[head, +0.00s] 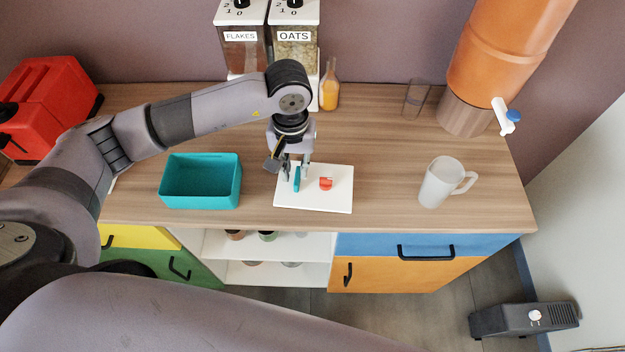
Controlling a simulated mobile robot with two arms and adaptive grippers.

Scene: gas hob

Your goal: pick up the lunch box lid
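A flat white rectangular panel (340,200), which looks like the lunch box lid, lies on the wooden counter. A narrow teal piece (297,180), like a handle, stands up on its left part, and a small red piece (326,184) is on it to the right. The open teal lunch box (201,184) stands to the left of the panel and looks empty. My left gripper (296,172) points down over the panel, its fingers at the teal piece. Whether they grip it is too small to tell. My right gripper is not in view.
A frosted mug (440,183) stands to the right and a clear glass (414,98) behind. Flakes (241,47) and oats (293,48) dispensers, an orange bottle (329,90) and a large orange dispenser (505,55) line the back. A red appliance (45,98) stands at left.

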